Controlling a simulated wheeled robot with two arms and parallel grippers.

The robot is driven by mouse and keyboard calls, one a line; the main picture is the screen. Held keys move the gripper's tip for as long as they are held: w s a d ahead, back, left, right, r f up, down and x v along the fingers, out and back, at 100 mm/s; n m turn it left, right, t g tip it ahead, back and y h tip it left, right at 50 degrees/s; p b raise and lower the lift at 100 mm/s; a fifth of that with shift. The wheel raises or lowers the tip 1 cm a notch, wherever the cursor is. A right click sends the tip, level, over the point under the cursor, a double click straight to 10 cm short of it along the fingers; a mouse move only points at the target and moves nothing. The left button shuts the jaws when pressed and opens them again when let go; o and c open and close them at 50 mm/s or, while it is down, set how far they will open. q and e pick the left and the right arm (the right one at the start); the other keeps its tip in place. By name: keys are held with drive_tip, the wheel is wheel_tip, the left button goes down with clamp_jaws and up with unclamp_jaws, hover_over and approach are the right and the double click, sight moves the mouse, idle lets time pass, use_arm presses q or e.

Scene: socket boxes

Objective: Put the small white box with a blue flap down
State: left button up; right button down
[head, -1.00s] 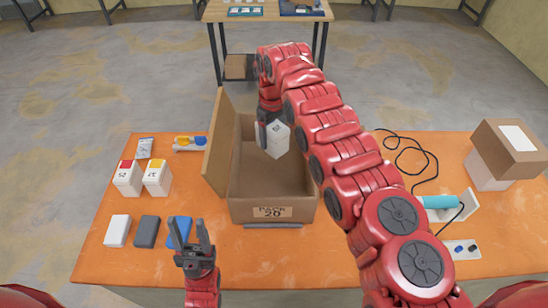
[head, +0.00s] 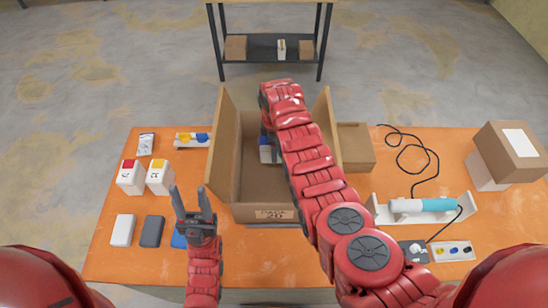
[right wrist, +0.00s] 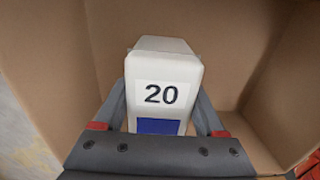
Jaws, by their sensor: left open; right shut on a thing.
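The small white box with a blue flap (right wrist: 165,72) fills the middle of the right wrist view, with a "20" label facing the camera and the blue part below it. My right gripper (right wrist: 160,112) is shut on it, one finger along each side. In the head view the white box (head: 266,155) is inside the open cardboard box (head: 272,213) marked PACK 20, partly hidden by my right arm. I cannot tell whether it touches the bottom. My left gripper (head: 192,205) is open and empty, left of the cardboard box.
White boxes with a red flap (head: 131,178) and a yellow flap (head: 160,177) stand at the left. White, dark and blue blocks lie in front of them. A blue-and-white tool (head: 424,205) in a holder and a closed brown box (head: 508,150) are at the right.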

drive_tip(key=shift+w+f+b, duration=0.15)
drive_tip(key=shift+f+b, duration=0.4)
drive_tip(key=shift+f, duration=0.5)
drive_tip(key=shift+w+f+b, duration=0.1)
drive_tip(key=shift+f+b, duration=0.4)
drive_tip(key=shift+f, duration=0.55)
drive_tip(key=shift+f, duration=0.1)
drive_tip(key=shift+f, duration=0.15)
unclamp_jaws()
drive_tip(key=shift+s, duration=0.1)
